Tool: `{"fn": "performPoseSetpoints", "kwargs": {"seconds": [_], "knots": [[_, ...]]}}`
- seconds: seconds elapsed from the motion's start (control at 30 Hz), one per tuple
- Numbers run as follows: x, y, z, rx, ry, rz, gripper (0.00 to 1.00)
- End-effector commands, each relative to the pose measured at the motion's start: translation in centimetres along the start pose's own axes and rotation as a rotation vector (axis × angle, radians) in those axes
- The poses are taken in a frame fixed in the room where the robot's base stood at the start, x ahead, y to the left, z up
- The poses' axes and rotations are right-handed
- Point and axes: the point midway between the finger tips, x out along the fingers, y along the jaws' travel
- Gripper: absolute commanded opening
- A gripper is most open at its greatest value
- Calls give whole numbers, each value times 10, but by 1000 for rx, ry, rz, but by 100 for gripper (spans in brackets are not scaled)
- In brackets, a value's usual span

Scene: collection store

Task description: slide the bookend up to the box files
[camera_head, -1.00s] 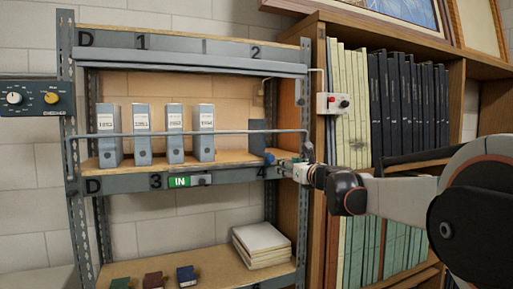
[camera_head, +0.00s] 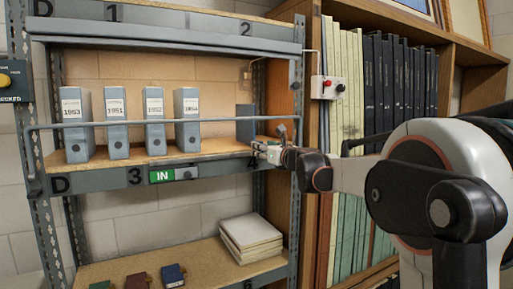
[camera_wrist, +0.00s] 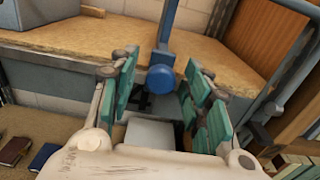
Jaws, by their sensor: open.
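Several grey box files (camera_head: 116,122) stand upright, with gaps between them, on the left and middle of the middle shelf (camera_head: 215,147). The bookend (camera_head: 245,123), a dark blue-grey upright plate, stands to their right, apart from the nearest file. My gripper (camera_head: 266,151) is at the shelf's front edge by the bookend. In the wrist view my gripper (camera_wrist: 160,88) is open. The bookend's blue upright (camera_wrist: 169,22) and round blue knob (camera_wrist: 161,79) show there, the knob between the teal finger pads. I cannot tell whether they touch. A grey box file (camera_wrist: 62,24) shows upper left.
A thin metal rail (camera_head: 150,126) runs across the shelf front. A green IN slider (camera_head: 162,176) sits on the shelf edge. A rack post (camera_head: 302,120) and control box (camera_head: 329,88) stand right. Stacked papers (camera_head: 250,236) and small books lie below.

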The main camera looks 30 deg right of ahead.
Motion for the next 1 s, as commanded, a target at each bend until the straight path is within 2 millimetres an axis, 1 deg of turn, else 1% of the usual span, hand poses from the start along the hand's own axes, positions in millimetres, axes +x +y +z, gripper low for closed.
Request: {"fn": "performPoseSetpoints", "kwargs": {"seconds": [0.33, 0.37, 0.4, 0.47, 0.5, 0.53, 0.57, 0.73, 0.83, 0.97, 1.0], "knots": [[2, -1, 0, 0, 0, -2, 44], [2, -1, 0, 0, 0, -2, 42], [2, -1, 0, 0, 0, -2, 33], [2, -1, 0, 0, 0, -2, 19], [2, -1, 0, 0, 0, -2, 10], [2, -1, 0, 0, 0, -2, 4], [2, -1, 0, 0, 0, -2, 0], [2, 0, 0, 0, 0, -1, 0], [2, 6, 0, 0, 0, 0, 0], [2, 26, -1, 0, 0, 3, 0], [2, 35, -1, 0, 0, 4, 0]]}}
